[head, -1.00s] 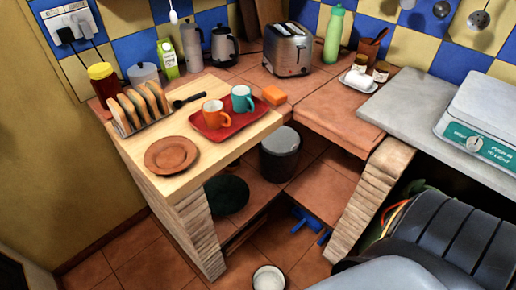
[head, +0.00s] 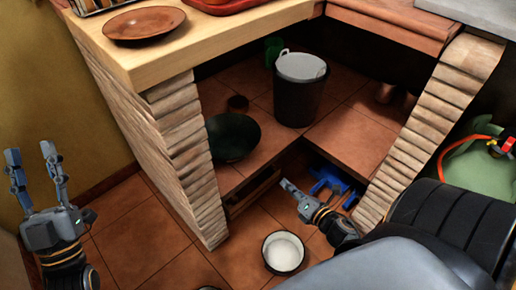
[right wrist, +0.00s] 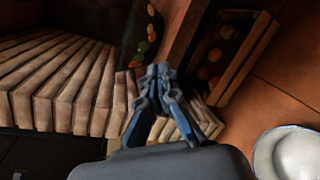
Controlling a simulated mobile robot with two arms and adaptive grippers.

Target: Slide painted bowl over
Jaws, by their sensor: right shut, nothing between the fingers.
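A dark green bowl (head: 232,138) sits on the tiled shelf under the wooden counter, near the brick pillar. A white bowl (head: 283,253) with a dark outside stands on the floor; it also shows at the right edge of the right wrist view (right wrist: 292,155). I cannot tell for certain which is the painted bowl. My right gripper (head: 286,184) is shut and empty, low in front of the shelf, to the right of the green bowl and apart from it. Its fingers show closed in the right wrist view (right wrist: 158,74). My left gripper (head: 30,152) is open and empty at the far left.
A brick pillar (head: 185,150) holds the wooden counter, which bears a brown plate (head: 144,23). On the shelf stand a dark bin (head: 297,98) and a green cup (head: 273,50). A wooden crate (head: 252,193) sits below the shelf edge. A blue object (head: 333,182) lies beyond my right gripper.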

